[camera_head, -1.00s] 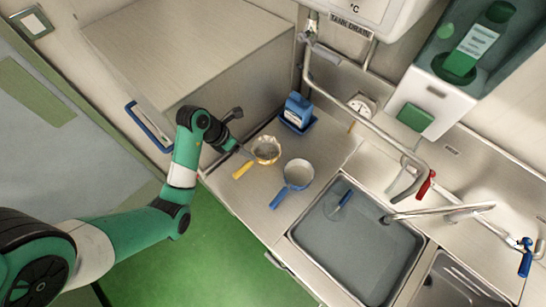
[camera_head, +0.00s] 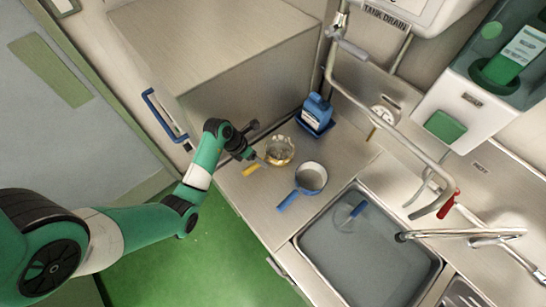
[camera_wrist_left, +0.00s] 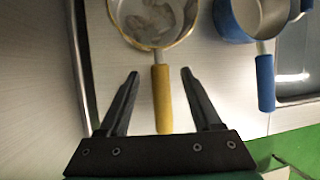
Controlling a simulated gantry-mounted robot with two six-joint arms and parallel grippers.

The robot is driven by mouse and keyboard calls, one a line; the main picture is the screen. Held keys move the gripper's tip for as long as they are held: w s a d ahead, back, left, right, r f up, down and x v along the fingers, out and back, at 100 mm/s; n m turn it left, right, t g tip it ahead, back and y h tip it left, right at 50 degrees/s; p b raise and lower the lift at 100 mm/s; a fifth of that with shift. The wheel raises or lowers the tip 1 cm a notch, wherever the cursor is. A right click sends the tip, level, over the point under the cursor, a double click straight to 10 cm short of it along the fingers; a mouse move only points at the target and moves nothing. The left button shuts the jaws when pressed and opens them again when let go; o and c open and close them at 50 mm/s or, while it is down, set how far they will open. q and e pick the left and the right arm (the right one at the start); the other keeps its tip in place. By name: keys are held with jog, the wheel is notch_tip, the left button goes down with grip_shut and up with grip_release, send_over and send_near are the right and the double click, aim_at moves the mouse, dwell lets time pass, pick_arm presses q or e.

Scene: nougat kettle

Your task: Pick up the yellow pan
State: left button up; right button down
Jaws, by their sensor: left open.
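The yellow pan (camera_head: 279,150) stands on the steel counter, with its yellow handle pointing down-left in the head view. In the left wrist view its yellow handle (camera_wrist_left: 162,98) runs down from the pan at the top edge. My left gripper (camera_wrist_left: 160,72) is open, with one finger on each side of the handle's lower end and a gap on both sides. The gripper (camera_head: 257,158) also shows in the head view, close to the handle. I cannot tell its height above the handle. My right gripper is not in view.
A blue-handled pan (camera_head: 311,177) stands just right of the yellow pan. A blue bottle (camera_head: 315,110) stands in a blue tray behind them. A large steel box (camera_head: 250,95) rises close behind my left gripper. A sink (camera_head: 372,255) with water lies to the right.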

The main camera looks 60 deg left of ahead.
pick_arm(q)
jog(key=x, duration=0.3)
jog(key=shift+f+b, duration=0.15)
jog(key=shift+b, duration=0.25)
grip_shut()
